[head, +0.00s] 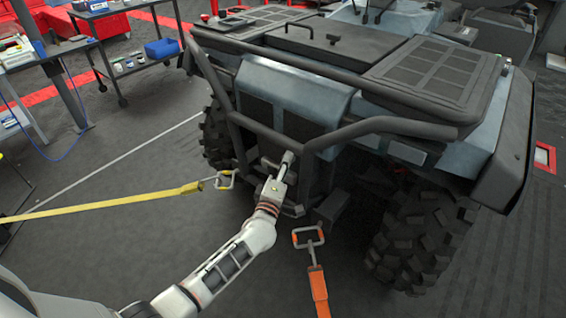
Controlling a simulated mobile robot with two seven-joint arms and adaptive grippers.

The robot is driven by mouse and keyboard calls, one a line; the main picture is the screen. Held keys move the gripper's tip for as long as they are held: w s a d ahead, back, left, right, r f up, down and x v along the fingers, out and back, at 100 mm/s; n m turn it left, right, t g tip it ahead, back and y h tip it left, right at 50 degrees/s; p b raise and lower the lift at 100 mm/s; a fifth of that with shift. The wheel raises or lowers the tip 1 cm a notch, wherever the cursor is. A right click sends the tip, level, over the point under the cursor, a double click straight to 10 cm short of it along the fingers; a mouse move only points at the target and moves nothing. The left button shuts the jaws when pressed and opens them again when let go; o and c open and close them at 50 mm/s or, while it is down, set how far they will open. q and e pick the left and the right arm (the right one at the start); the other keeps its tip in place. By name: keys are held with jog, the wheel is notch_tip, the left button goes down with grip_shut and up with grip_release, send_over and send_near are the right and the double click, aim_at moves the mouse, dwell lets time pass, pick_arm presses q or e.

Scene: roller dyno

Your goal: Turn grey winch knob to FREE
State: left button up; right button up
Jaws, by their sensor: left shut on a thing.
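My left arm reaches in from the bottom left to the front of a grey-blue off-road vehicle (290,90). My left gripper (287,160) is at the lower front, just below the tubular front bumper (255,128). It is shut on the grey winch knob, which is small and largely hidden by the fingers. The knob's marks, including FREE, cannot be read. A short dark part shows just left of the fingers; I cannot tell what it is. My right gripper is not in view.
A yellow strap (110,203) with a hook runs left from the vehicle. An orange strap (318,287) with an orange hook lies in front. Knobbly tyres (425,235) flank the winch area. A cart (135,62) and bench stand at the back left. Grey floor lies open at left.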

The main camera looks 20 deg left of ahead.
pick_arm(q)
jog(key=shift+r+n+g+p, duration=0.25)
jog(key=shift+n+g+p, duration=0.15)
jog(key=shift+n+p, duration=0.7)
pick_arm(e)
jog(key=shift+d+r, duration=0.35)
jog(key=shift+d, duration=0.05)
pick_arm(q)
jog(key=shift+f, duration=0.2)
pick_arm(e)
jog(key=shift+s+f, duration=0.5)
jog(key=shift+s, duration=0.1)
pick_arm(q)
jog(key=o, duration=1.1)
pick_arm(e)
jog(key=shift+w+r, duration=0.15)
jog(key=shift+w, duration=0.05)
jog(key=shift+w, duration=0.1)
